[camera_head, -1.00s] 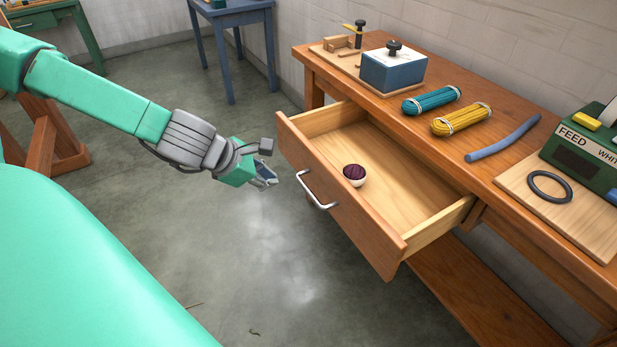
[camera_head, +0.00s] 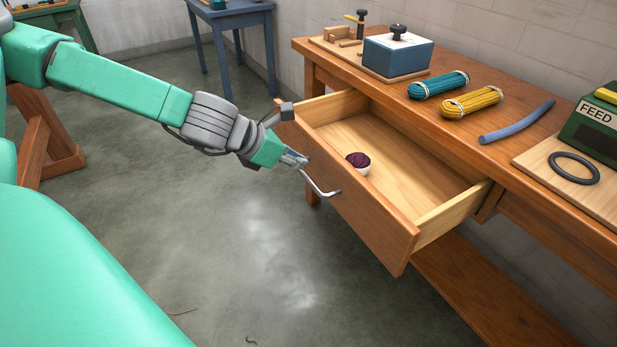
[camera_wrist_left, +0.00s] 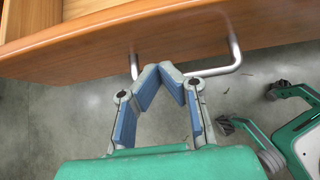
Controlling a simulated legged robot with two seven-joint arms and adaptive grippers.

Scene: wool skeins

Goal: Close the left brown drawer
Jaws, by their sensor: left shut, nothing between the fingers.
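The brown drawer (camera_head: 375,217) is pulled well out from the wooden bench in the head view. A small round dark-purple item in a white cup (camera_head: 358,163) is inside it. A silver bar handle (camera_head: 322,185) is on the drawer's front. My left gripper (camera_head: 297,161) is shut and empty at the drawer front, by the handle's left end. In the left wrist view its fingertips (camera_wrist_left: 172,68) meet between the two handle posts, close to the drawer front (camera_wrist_left: 120,45); I cannot tell whether they touch it. My right gripper is not in view.
On the bench top (camera_head: 450,135) are a blue box (camera_head: 397,56), teal (camera_head: 438,84) and yellow (camera_head: 472,102) skeins, a blue-grey tube (camera_head: 517,122), and a dark ring (camera_head: 574,168) on a board. A blue table (camera_head: 232,20) stands behind.

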